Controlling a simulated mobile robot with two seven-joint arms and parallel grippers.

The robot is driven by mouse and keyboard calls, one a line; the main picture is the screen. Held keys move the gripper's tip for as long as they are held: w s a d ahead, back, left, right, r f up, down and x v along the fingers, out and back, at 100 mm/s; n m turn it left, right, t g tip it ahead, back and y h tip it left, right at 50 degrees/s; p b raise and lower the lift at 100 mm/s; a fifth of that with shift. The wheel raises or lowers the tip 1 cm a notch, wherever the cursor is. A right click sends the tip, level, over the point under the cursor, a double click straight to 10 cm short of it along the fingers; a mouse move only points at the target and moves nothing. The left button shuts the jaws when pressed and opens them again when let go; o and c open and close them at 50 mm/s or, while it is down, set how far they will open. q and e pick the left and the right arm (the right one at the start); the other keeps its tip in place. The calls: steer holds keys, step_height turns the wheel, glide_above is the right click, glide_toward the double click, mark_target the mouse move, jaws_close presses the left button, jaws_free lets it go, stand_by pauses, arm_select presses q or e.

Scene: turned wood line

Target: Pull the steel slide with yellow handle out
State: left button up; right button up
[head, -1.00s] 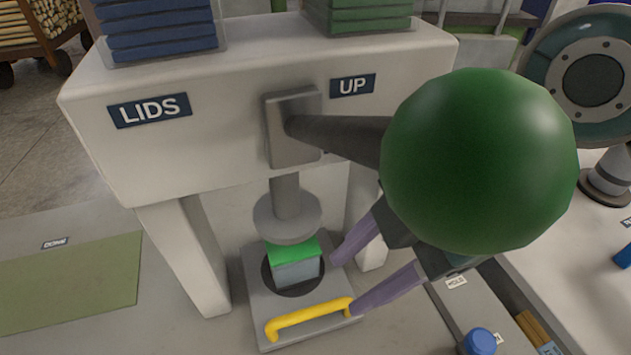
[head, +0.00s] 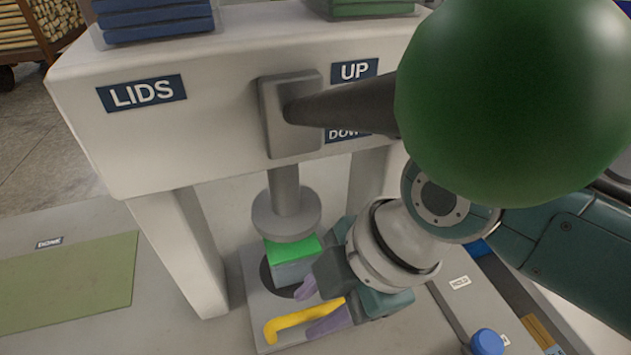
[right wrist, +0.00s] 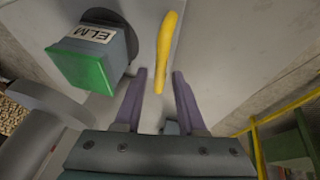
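The steel slide (head: 257,308) lies under the press. Its yellow handle (head: 285,323) is at its front edge. My right gripper (head: 310,309) has come down at the right part of the handle. In the right wrist view its two purple fingers (right wrist: 159,80) are apart, with the yellow handle (right wrist: 166,50) reaching between them and a gap on either side. A grey block (head: 292,272) with a green top sits on the slide's dark round seat; its label reads ELM in the right wrist view (right wrist: 92,45). My left gripper is not in view.
The press ram (head: 286,215) hangs just over the block. A lever with a big green ball (head: 510,95) juts toward me above my right arm, near the UP label. A blue knob (head: 487,341) stands at lower right. The green DONE mat (head: 70,280) is bare.

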jaws_close()
stand_by(1.2)
